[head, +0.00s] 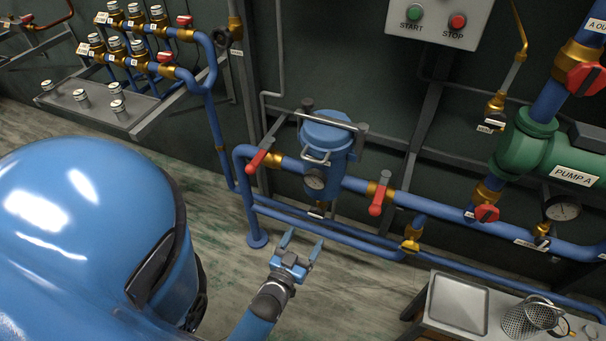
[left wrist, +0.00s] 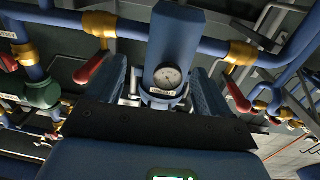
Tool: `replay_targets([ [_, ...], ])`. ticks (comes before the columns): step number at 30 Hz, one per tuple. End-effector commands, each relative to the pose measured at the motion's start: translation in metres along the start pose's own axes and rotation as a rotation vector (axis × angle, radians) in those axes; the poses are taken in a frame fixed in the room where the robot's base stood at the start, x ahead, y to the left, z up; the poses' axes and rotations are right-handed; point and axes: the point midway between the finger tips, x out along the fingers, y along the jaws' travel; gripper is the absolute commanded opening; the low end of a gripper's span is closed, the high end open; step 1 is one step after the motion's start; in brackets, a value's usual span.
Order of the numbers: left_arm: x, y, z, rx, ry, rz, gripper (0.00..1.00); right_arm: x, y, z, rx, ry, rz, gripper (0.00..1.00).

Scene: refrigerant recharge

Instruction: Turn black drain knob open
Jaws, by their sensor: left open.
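The blue filter housing (head: 326,145) hangs on the blue pipe, with a round gauge on its front. My right gripper is not in view.
Red-handled valves (head: 259,158) and (head: 379,198) flank the filter. Blue pipes (head: 330,238) run low along the wall behind the gripper. Green pump A (head: 530,150) is at the right. A grey bench (head: 458,303) with a tray and basket stands at the lower right.

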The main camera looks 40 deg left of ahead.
Motion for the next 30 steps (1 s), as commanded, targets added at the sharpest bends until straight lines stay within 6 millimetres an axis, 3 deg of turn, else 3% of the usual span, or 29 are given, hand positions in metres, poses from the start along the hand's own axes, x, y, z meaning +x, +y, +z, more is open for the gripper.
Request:
replay_targets([
  [1,0.011,-0.005,0.035,0.0,0.004,-0.012,0.81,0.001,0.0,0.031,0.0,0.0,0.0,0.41],
  [3,0.022,-0.01,0.058,-0.002,0.005,-0.023,0.81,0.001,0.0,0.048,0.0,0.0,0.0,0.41],
  [10,0.048,-0.023,0.106,-0.001,0.006,-0.05,0.81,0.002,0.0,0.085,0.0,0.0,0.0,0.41],
  [16,0.058,-0.028,0.119,-0.002,0.006,-0.059,0.81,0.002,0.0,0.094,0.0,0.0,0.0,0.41],
  [30,0.094,-0.03,0.12,-0.002,0.006,-0.058,0.81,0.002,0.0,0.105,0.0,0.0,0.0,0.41],
])
